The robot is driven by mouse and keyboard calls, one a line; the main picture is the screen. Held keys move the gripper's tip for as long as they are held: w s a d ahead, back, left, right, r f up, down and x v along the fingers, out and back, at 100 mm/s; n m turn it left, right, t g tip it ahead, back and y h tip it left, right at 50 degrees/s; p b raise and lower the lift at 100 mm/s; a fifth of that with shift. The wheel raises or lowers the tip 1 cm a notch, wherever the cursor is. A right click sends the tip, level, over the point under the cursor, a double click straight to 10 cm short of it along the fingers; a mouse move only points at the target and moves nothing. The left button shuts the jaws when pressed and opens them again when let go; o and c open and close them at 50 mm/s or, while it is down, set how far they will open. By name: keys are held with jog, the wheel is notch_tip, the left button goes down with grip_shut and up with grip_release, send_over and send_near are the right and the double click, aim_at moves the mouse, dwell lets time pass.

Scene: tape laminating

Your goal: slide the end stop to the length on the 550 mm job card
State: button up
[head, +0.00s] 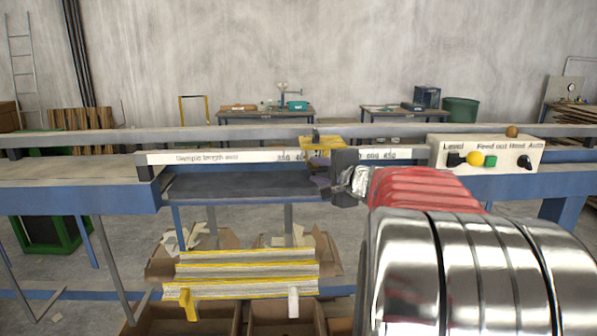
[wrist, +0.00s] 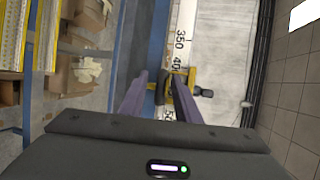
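The yellow end stop (head: 322,146) sits on the white scale rail (head: 225,156), with a dark clamp knob on top. In the wrist view the end stop (wrist: 184,97) covers the scale (wrist: 182,45) just past the 400 mark; 350 is farther off, and a partly hidden number starting with 50 shows on the near side. My gripper (wrist: 160,78) has its two purple-grey fingers apart, on either side of a dark upright part of the stop. I cannot tell whether they touch it. In the head view my wrist hides part of the scale. No job card is legible.
A control box (head: 486,154) with a lever, buttons and a knob stands at the right end of the rail. Below the bench are a yellow-edged stack of strips (head: 247,270) and cardboard boxes (head: 185,318). The rail left of the stop looks clear.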

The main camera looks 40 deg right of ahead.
jog(key=shift+w, duration=0.25)
jog(key=shift+c, duration=0.4)
jog(key=shift+f, duration=0.15)
jog(key=c, duration=0.6)
jog(key=shift+f, duration=0.1)
grip_shut()
